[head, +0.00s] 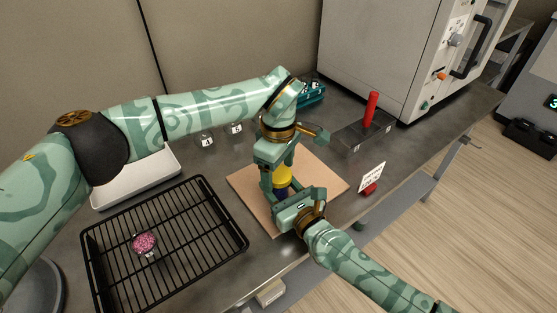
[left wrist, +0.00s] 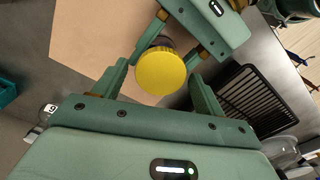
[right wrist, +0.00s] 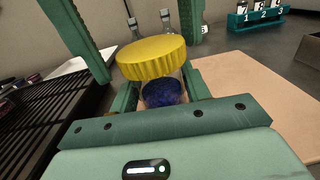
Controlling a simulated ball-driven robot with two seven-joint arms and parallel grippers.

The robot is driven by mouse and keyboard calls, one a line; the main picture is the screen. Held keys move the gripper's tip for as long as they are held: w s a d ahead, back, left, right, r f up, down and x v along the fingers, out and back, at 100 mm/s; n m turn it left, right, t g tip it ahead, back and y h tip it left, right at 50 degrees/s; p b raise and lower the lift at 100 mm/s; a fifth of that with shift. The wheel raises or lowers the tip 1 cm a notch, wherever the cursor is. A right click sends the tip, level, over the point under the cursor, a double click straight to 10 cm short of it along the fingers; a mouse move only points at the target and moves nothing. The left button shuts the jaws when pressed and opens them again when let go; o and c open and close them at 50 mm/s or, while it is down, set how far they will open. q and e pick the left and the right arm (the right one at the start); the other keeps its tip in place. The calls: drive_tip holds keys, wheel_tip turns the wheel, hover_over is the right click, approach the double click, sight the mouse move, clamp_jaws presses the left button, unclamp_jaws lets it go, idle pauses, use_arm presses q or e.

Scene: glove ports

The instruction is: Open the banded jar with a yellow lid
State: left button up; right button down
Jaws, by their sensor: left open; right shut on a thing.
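The jar has a ribbed yellow lid (head: 283,174) and stands upright over the tan board. In the right wrist view the lid (right wrist: 152,56) sits on a clear body with dark blue showing in it (right wrist: 162,92); I cannot make out a separate band. My right gripper (head: 286,194) is shut on the jar body, below the lid. My left gripper (head: 277,168) points down from above and is open. In the left wrist view its fingers stand apart on either side of the lid (left wrist: 160,72), with gaps between them and it.
The tan board (head: 325,178) lies under the jar. A black wire rack (head: 205,215) with a pink dish (head: 144,243) is at left, near a white tray (head: 155,178). A teal vial rack (head: 312,94), a red-handled block (head: 365,130) and a large grey cabinet (head: 370,55) stand behind.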

use_arm(q)
drive_tip(key=c, duration=1)
drive_tip(key=n, duration=2)
drive_tip(key=shift+n, duration=0.3)
drive_tip(key=n, duration=0.9)
drive_tip(key=shift+r, duration=0.1)
use_arm(e)
drive_tip(key=shift+a, duration=0.1)
use_arm(q)
drive_tip(key=shift+d, duration=0.1)
